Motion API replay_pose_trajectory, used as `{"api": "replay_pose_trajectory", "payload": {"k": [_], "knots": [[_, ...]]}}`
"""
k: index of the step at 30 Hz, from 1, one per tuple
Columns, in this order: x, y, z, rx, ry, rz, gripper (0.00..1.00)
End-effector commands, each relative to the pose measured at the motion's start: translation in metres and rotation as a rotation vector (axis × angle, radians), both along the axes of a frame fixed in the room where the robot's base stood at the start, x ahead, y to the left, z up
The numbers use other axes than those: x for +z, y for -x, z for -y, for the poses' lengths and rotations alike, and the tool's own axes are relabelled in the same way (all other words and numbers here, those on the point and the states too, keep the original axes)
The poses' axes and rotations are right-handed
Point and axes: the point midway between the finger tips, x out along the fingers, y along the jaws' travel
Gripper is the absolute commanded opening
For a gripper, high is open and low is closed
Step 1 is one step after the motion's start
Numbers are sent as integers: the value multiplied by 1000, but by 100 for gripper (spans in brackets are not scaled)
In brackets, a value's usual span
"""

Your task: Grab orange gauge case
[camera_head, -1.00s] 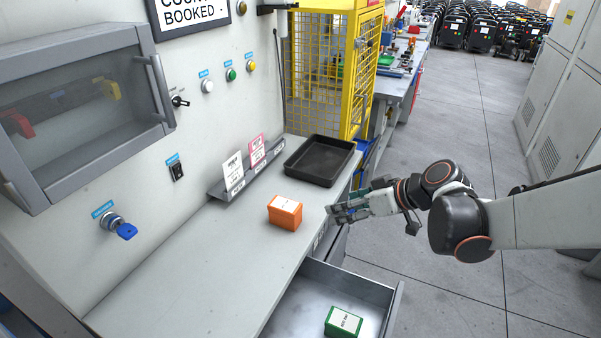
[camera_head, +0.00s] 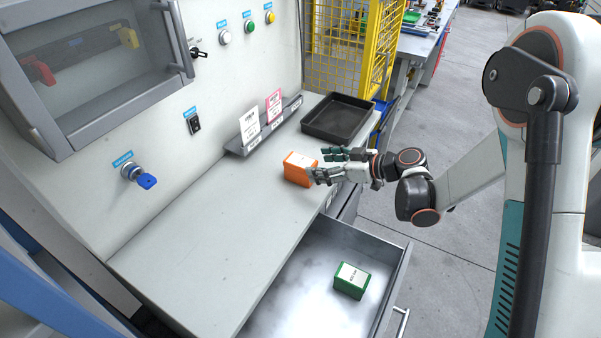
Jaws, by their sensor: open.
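The orange gauge case (camera_head: 296,169) stands on the grey bench top near its right edge, with a white label on its upper face. My gripper (camera_head: 316,165) reaches in from the right at the case's right side. Its fingers are spread apart, one toward the back of the case and one toward its front right corner. They are very close to the case; I cannot tell whether they touch it. The case is not gripped.
A black tray (camera_head: 337,118) lies behind the case. A card holder (camera_head: 264,127) with two cards stands along the wall. An open drawer (camera_head: 310,276) below the bench holds a green case (camera_head: 351,281). The bench top left of the orange case is clear.

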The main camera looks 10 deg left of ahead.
Motion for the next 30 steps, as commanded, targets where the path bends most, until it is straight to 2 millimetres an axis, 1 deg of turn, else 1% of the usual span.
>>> {"api": "replay_pose_trajectory", "payload": {"k": [1,3,11,14,18,21,28,29,30], "knots": [[-5,-2,-7,2,1,0,69],[-7,-5,-14,1,1,0,69],[-11,-9,-26,1,1,-1,69],[-14,-12,-37,1,1,-1,69],[-21,-19,-56,2,1,0,69],[-24,-22,-66,1,1,-1,69],[-23,-23,-68,0,1,-1,69],[-23,-24,-68,0,1,-1,67],[-23,-24,-68,0,1,-1,58]]}}
